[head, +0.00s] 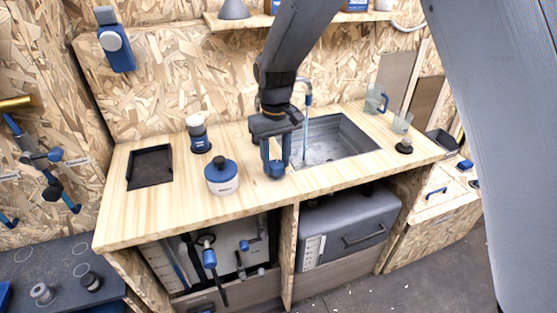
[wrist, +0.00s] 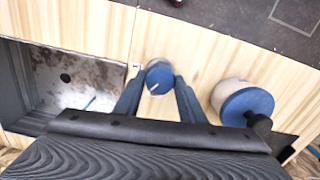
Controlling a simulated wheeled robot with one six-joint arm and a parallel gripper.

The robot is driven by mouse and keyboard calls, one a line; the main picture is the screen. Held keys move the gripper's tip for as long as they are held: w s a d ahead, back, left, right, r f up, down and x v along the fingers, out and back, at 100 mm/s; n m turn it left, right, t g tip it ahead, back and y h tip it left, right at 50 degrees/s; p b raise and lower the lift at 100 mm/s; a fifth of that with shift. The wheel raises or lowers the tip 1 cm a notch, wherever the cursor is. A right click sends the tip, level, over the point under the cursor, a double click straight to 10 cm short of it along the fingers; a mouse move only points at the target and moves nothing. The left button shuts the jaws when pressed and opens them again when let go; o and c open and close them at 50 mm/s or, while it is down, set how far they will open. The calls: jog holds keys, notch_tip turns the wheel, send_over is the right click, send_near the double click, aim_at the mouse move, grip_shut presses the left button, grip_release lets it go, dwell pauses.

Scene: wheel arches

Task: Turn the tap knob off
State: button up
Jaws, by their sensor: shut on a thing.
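The tap knob is a round blue knob (wrist: 160,75) with a white line on its top, standing on the wooden counter left of the sink in the head view. My gripper (head: 273,166) points down over it, with a blue finger on each side. In the wrist view my gripper (wrist: 159,82) is shut on the knob, which shows between the fingertips. The tap (head: 308,86) rises behind the sink (head: 347,141). A thin blue line runs from it down into the basin; it looks like water.
A white jar with a blue lid (head: 222,178) stands close left of my gripper. Farther left are a blue-and-white container (head: 198,135) and a black tray (head: 150,168). Glasses (head: 376,99) stand right of the sink. A shelf (head: 300,17) hangs above.

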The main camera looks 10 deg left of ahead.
aim_at(277, 163)
jog(key=n, duration=0.6)
jog(key=shift+w+d, duration=0.1)
jog(key=shift+n, duration=0.3)
dwell(0.3)
jog(key=o, duration=1)
jog(key=shift+w+d, duration=0.1)
jog(key=shift+d, duration=0.05)
jog(key=shift+o, duration=0.2)
jog(key=shift+r, duration=0.1)
notch_tip(277, 163, up, 8)
jog(key=shift+f+b, duration=0.15)
jog(key=shift+b, duration=1.05)
